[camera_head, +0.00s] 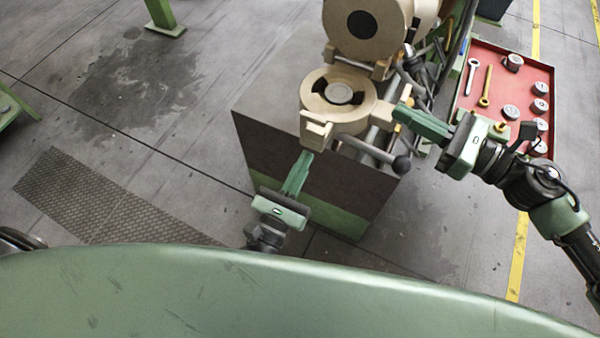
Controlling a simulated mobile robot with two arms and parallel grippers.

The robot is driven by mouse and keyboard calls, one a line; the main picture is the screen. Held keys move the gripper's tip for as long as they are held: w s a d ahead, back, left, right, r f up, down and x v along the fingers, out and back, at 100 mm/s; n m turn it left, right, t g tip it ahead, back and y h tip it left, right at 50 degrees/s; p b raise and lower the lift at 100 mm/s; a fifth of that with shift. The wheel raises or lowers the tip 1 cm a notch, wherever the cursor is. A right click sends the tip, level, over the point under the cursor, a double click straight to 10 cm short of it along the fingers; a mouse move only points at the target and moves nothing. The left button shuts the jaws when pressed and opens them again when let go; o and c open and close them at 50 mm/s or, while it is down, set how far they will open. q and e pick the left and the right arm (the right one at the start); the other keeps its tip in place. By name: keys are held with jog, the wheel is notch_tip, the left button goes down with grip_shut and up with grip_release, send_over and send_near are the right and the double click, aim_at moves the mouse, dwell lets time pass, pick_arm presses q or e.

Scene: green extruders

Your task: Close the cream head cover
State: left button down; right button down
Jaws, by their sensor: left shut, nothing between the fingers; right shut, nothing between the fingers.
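A cream round ring-shaped part (312,98) with a grey disc in its middle sits near the top centre, over a dark machine block. Behind it stands a larger cream round part (340,22) with a dark round centre, joined to it at the side by cream brackets. I cannot tell for sure which is the head cover. My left gripper (305,156) is shut and empty, with its tips just below the cream block at the ring's front. My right gripper (400,112) is shut and empty, with its tips close to the ring's right side; contact is unclear.
A dark machine block (270,110) with a green base stands below the cream parts. A bar with a black knob (401,165) sticks out at its right. A red tray (490,75) with tools and round parts lies right. Floor at left is mostly open.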

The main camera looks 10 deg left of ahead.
pick_arm(q)
jog(key=shift+r, duration=0.3)
jog(key=shift+s+r, duration=0.1)
jog(key=shift+r, duration=0.75)
pick_arm(e)
jog(key=c, duration=2.1)
grip_release()
jog(key=o, duration=1.2)
